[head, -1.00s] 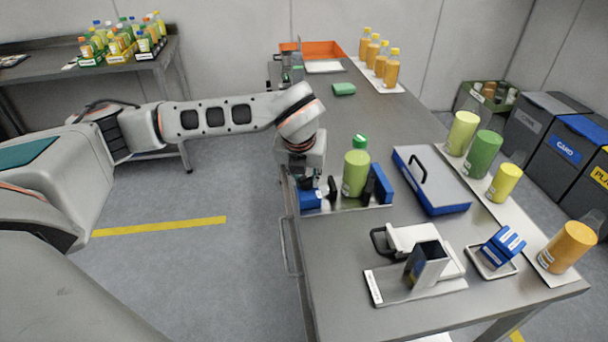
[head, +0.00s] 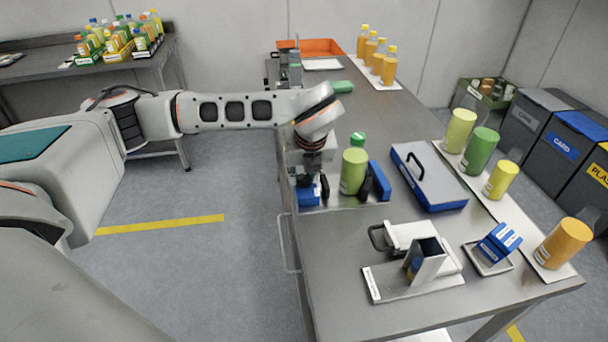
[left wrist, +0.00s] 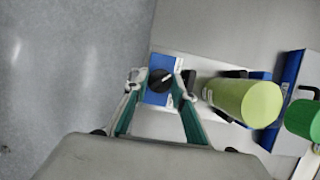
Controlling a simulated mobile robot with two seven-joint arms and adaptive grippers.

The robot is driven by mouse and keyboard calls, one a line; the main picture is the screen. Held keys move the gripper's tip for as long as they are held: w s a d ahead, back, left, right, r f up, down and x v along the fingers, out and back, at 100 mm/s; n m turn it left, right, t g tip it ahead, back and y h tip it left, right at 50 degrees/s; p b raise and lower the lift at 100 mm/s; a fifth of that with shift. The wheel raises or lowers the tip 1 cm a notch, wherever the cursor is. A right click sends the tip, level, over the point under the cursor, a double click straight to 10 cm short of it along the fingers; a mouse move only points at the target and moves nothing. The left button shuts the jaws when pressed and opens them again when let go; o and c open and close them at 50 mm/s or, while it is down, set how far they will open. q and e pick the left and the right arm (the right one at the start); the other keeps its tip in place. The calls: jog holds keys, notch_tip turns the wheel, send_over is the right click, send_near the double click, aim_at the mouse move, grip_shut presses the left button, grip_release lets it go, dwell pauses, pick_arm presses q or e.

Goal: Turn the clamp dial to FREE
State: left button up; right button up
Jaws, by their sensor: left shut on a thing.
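The clamp dial (left wrist: 160,81) is a round black knob with a white pointer mark, on a blue block (left wrist: 153,98) at the end of the clamp. In the left wrist view its mark slants to the upper right; labels are too small to read. My left gripper (left wrist: 158,79) is shut on the dial, with one finger on each side. In the head view the left gripper (head: 312,184) is over the blue block (head: 307,197), and the dial is largely hidden. My right gripper is not in view.
A blue-and-grey case (head: 428,178) with a black handle lies right of the clamp. A white device (head: 410,235) and a blue piece on a small tray (head: 490,264) are nearer. Several coloured cylinders stand along the right edge. The floor at left is clear.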

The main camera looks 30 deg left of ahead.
pick_arm(q)
jog(key=o, duration=1.1)
jog(key=v, duration=1.2)
jog(key=shift+s, duration=0.1)
